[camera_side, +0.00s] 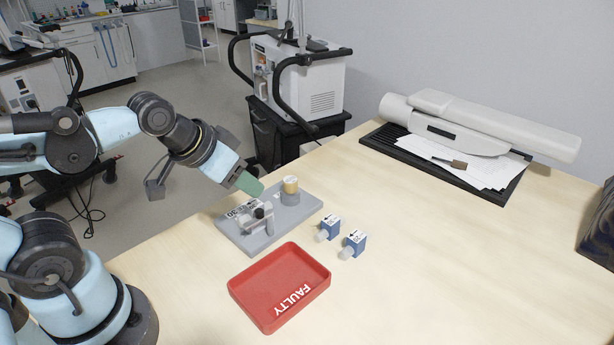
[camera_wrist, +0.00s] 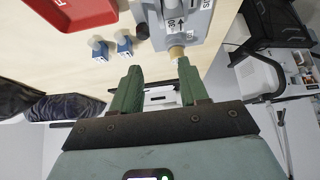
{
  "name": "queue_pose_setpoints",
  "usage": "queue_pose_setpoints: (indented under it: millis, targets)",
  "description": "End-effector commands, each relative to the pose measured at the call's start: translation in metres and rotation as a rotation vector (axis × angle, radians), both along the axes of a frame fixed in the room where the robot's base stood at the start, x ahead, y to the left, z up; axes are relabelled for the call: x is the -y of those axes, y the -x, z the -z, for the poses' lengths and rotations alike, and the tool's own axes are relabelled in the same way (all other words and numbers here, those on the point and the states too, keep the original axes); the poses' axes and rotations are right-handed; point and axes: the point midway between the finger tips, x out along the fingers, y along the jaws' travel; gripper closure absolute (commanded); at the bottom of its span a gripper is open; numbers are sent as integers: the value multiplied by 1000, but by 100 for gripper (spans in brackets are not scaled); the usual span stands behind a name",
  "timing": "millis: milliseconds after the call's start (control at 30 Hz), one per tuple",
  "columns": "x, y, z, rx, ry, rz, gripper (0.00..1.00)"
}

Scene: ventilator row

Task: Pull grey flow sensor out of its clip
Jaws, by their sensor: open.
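A grey base plate (camera_side: 300,212) lies near the table's left edge. A grey fitting with a printed label (camera_side: 243,214), apparently the grey flow sensor in its clip, sits on its near part beside a small black knob (camera_side: 259,212). In the wrist view the grey fitting with an arrow label (camera_wrist: 178,20) is at the top, partly cut off by the frame. A brass-topped cylinder (camera_side: 290,187) stands on the plate's far part. My gripper (camera_side: 254,187) is above the plate's left side, apart from the fitting. Its green fingers (camera_wrist: 158,66) are open and empty.
A red tray marked FAULTY (camera_side: 259,313) lies in front of the plate. Two blue-and-white sensors (camera_side: 328,228) (camera_side: 354,243) lie right of the plate. A white device on a black base with papers (camera_side: 480,125) is at the back right. The table's right middle is clear.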

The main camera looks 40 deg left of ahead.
Motion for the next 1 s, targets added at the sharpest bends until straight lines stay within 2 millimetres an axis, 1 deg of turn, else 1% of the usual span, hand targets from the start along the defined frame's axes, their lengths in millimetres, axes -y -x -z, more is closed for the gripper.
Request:
queue_pose_setpoints:
  millis: [300,367,467,567,800,1000]
  targets:
    - [0,0,0,0,1,-1,56]
    - [0,0,0,-2,1,-1,64]
    - [-2,-2,-3,-26,-2,-3,64]
    - [-6,-5,-9,-99,-7,-6,64]
    - [-20,-16,-27,-354,-9,-7,64]
    - [-26,-20,-34,-483,-1,-2,64]
